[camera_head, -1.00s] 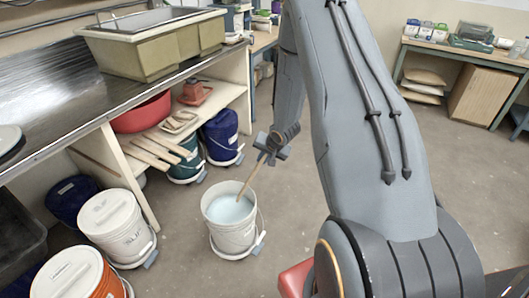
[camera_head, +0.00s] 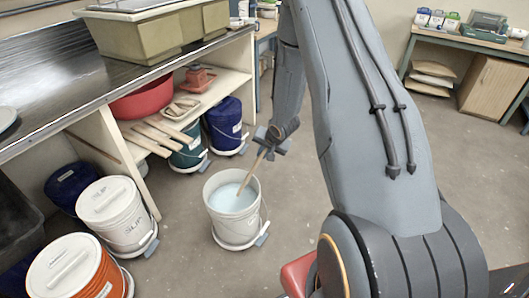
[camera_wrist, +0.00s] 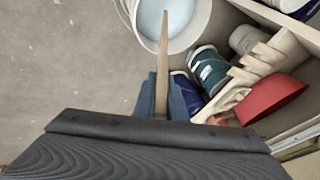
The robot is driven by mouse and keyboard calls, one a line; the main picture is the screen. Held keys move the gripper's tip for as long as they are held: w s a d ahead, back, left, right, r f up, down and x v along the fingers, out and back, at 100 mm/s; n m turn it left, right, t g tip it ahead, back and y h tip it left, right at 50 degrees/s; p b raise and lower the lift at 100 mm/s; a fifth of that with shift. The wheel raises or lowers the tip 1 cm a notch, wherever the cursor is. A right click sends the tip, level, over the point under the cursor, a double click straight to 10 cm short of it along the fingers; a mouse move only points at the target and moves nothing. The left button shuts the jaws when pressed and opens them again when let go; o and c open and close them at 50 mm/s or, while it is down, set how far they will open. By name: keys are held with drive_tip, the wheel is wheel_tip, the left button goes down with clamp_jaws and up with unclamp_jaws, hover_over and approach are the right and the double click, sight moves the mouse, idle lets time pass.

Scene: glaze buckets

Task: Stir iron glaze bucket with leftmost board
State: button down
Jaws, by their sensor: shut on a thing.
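My gripper (camera_head: 272,142) is shut on a thin wooden board (camera_head: 252,172) and holds it tilted. The board's lower end reaches inside the rim of an open white bucket (camera_head: 235,228) on the floor. Pale blue glaze (camera_head: 230,199) fills the bucket's mouth. In the wrist view the board (camera_wrist: 162,65) runs from between the fingers (camera_wrist: 160,98) toward the bucket (camera_wrist: 196,28), and its tip overlaps the pale glaze. I cannot tell how deep the tip sits. The bucket's label is not readable.
Other wooden boards (camera_head: 150,138) lie on the shelf beside a red bowl (camera_head: 140,103). Lidded buckets stand left: white (camera_head: 112,212), orange (camera_head: 77,270), teal (camera_head: 188,150) and blue (camera_head: 224,122). The workbench edge (camera_head: 150,78) is above. Open floor (camera_head: 290,195) lies right of the glaze bucket.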

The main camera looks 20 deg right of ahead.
drive_tip(key=shift+w+a+f+b, duration=0.95)
drive_tip(key=shift+f+b, duration=1.1)
drive_tip(key=shift+f, duration=1.1)
drive_tip(key=shift+w+a+f+b, duration=0.95)
drive_tip(key=shift+f+b, duration=1.05)
drive_tip(key=shift+f, duration=1.1)
drive_tip(key=shift+w+a+f+b, duration=0.95)
drive_tip(key=shift+f+b, duration=1.1)
drive_tip(key=shift+f, duration=1.1)
drive_tip(key=shift+d, duration=0.15)
